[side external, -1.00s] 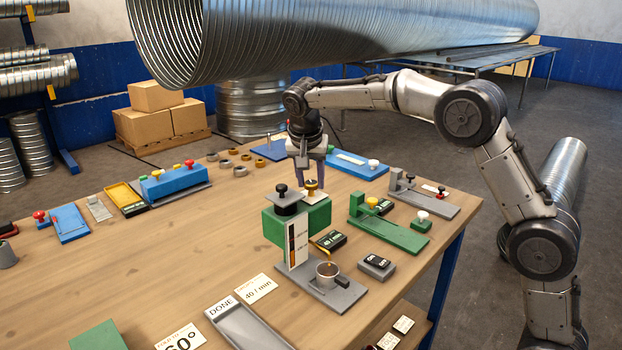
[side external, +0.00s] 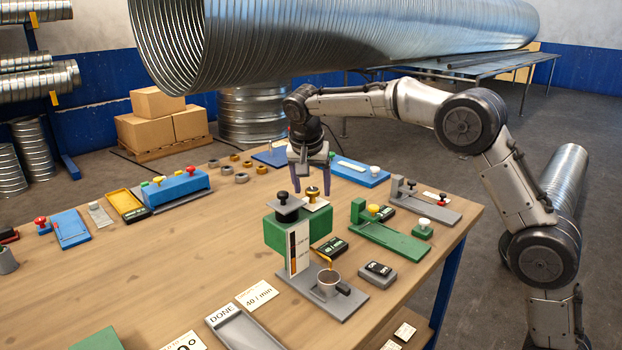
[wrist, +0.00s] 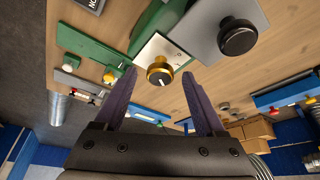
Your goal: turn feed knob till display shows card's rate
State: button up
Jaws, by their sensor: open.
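The green feeder (side external: 283,232) stands on a grey base near the table's front right. A gold knob with a black hub (side external: 312,191) sits on its white plate; it also shows in the wrist view (wrist: 160,71) with a white pointer mark. A black knob (side external: 282,197) tops the grey square plate beside it. My gripper (side external: 310,190) is open above the gold knob, which appears between the fingertips with gaps on both sides. The small display (side external: 330,246) sits right of the feeder; its digits are too small to read. The card (side external: 257,295) reads 40 / min.
A cup (side external: 329,284) stands under the feeder with an orange stream above it. A green fixture with a yellow knob (side external: 374,210) and a grey unit (side external: 378,273) stand to the right.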

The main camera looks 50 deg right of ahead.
jog(key=v, duration=1.3)
jog(key=shift+a+r, duration=0.2)
jog(key=shift+r, duration=0.1)
jog(key=s+d+r+n+t, duration=0.1)
jog(key=s+d+r, duration=0.15)
jog(key=s, duration=0.65)
jog(key=s+d+r+t, duration=0.1)
jog(key=s+r, duration=0.3)
jog(key=s, duration=0.5)
jog(key=s+a+f+n+y, duration=0.1)
jog(key=s+a+f+n, duration=0.1)
jog(key=s+f+n, duration=0.3)
jog(key=s+a+f+n+t+y, duration=0.1)
jog(key=s+f+n, duration=0.4)
jog(key=s+f, duration=0.6)
notch_tip(320, 180, down, 4)
jog(key=shift+a+f+y, duration=0.1)
jog(key=shift+a+y, duration=0.35)
jog(key=shift+y, duration=0.35)
dwell(2.0)
